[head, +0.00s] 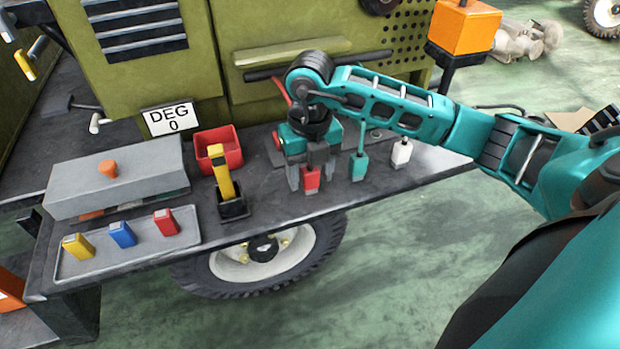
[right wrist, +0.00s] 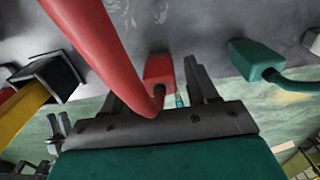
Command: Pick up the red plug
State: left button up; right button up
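The red plug (head: 311,182) stands on the dark shelf, in a row with a teal plug (head: 359,166) and a white plug (head: 402,153). My right gripper (head: 312,174) points down over the red plug, one grey finger on each side. In the right wrist view the red plug (right wrist: 159,70) sits between the spread fingers of the right gripper (right wrist: 160,85), with gaps visible on both sides. A thick red cable (right wrist: 95,35) runs from it across the view. My left gripper is not in view.
A yellow-handled part in a black holder (head: 233,208) and a red bin (head: 218,148) stand left of the plugs. A grey tray (head: 130,262) holds small yellow, blue and red blocks. A grey box (head: 115,180) with an orange knob is behind it. The teal plug (right wrist: 257,60) is close by.

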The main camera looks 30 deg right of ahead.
jog(key=c, duration=0.9)
jog(key=shift+r, duration=0.1)
